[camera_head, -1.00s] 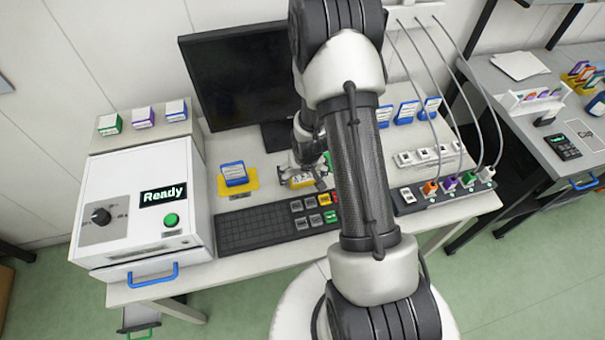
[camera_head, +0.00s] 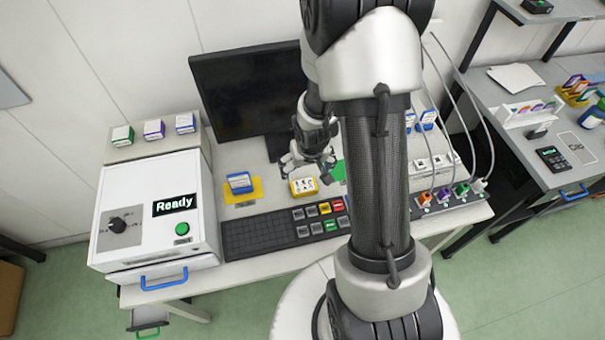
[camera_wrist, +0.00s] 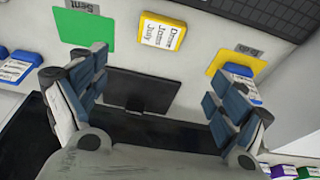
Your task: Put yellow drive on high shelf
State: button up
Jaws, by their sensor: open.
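The yellow drive (camera_head: 304,187) lies flat on the desk, just behind the keyboard, with its white label facing up. In the wrist view the yellow drive (camera_wrist: 162,32) shows near the top, beyond my fingers. My gripper (camera_head: 310,160) is above and behind it, in front of the monitor. In the wrist view my gripper (camera_wrist: 160,75) has its fingers spread wide with nothing between them. A shelf board (camera_head: 562,11) is at the upper right, above the side bench, and only part of it shows.
A green mat (camera_head: 338,172) is partly hidden by my arm. The monitor (camera_head: 248,92) stands behind. The white machine (camera_head: 130,240) reading "Ready" is at the left, and cables (camera_head: 484,120) hang at the right.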

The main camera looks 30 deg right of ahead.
jog(key=s+a+r, duration=0.3)
jog(key=r, duration=0.5)
jog(key=s+a+r+n+t, duration=0.1)
jog(key=s+a+r, duration=0.2)
jog(key=r, duration=0.5)
jog(key=s+a+r, duration=0.3)
jog(key=s+r, duration=0.1)
jog(key=r, duration=0.4)
jog(key=shift+s+a+r+n, duration=0.15)
jog(key=shift+s+r+n, duration=0.1)
jog(key=shift+r+n, duration=0.15)
jog(key=shift+o, duration=0.4)
jog(key=s+a+r+n+y, duration=0.1)
jog(key=s+a+r, duration=0.2)
jog(key=s, duration=0.5)
jog(key=shift+a+r+t, duration=0.25)
jog(key=shift+r+t, duration=0.05)
jog(key=m+g+p, duration=0.2)
jog(key=m+g, duration=0.1)
jog(key=g, duration=0.2)
send_over(304, 186)
notch_tip(304, 186, down, 24)
jog(key=f+b, duration=0.2)
jog(key=f, duration=1.1)
jog(key=shift+w+f, duration=0.1)
jog(key=shift+w, duration=0.1)
jog(key=shift+d+f+b, duration=0.1)
jog(key=shift+f+b, duration=1.05)
jog(key=shift+f, duration=1.8)
jog(key=shift+s, duration=0.1)
